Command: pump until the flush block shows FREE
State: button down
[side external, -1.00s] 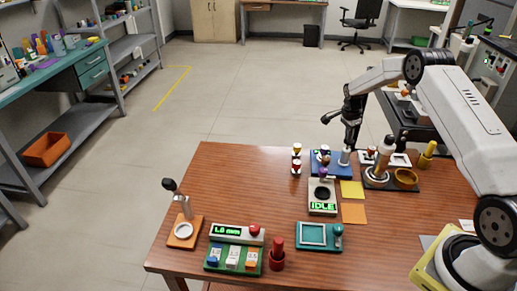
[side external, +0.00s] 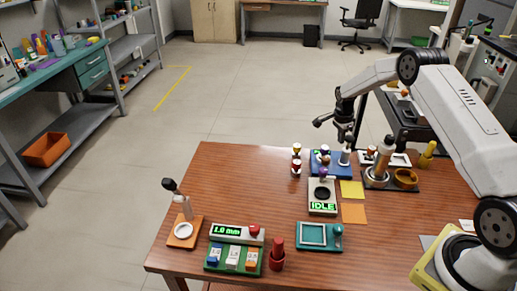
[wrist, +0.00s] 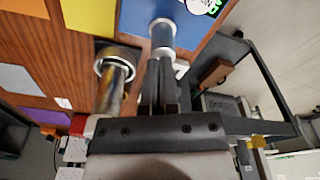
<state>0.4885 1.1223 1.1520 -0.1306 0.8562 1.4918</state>
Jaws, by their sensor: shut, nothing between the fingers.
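The blue flush block (side external: 322,171) stands at the back of the table, with a small green display (side external: 318,153) too small to read. A pale, upright pump cylinder (side external: 345,158) stands at its right end. My gripper (side external: 346,138) is shut and empty, pointing down just over the cylinder; I cannot tell whether it touches. In the wrist view, the shut fingers (wrist: 160,64) point at the grey cylinder (wrist: 162,35) on the blue block (wrist: 137,20). The green display (wrist: 208,6) is cut off at the top edge, so its word is unreadable.
A block reading IDLE (side external: 322,208) stands in front. A dark tray with an orange-brown cylinder (side external: 383,160) is close on the right. Red-and-white vials (side external: 296,165) stand left. Yellow (side external: 352,189) and orange (side external: 354,213) squares lie flat nearby.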

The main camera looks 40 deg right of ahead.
aim_at(349, 137)
jog(key=shift+r, duration=0.1)
notch_tip(349, 137, up, 8)
jog(key=shift+a+f, duration=0.2)
jog(key=shift+a, duration=0.2)
jog(key=shift+w+d, duration=0.1)
dwell(0.9)
jog(key=d, duration=0.1)
jog(key=d+r, duration=0.1)
jog(key=s+d, duration=0.1)
jog(key=shift+r, duration=0.3)
jog(key=shift+f, duration=0.1)
jog(key=shift+s+d+f, duration=0.1)
jog(key=shift+d+f, duration=0.05)
jog(key=shift+f, duration=1.55)
jog(key=shift+d+f, duration=0.1)
jog(key=shift+f, duration=1.55)
jog(key=shift+f, duration=0.15)
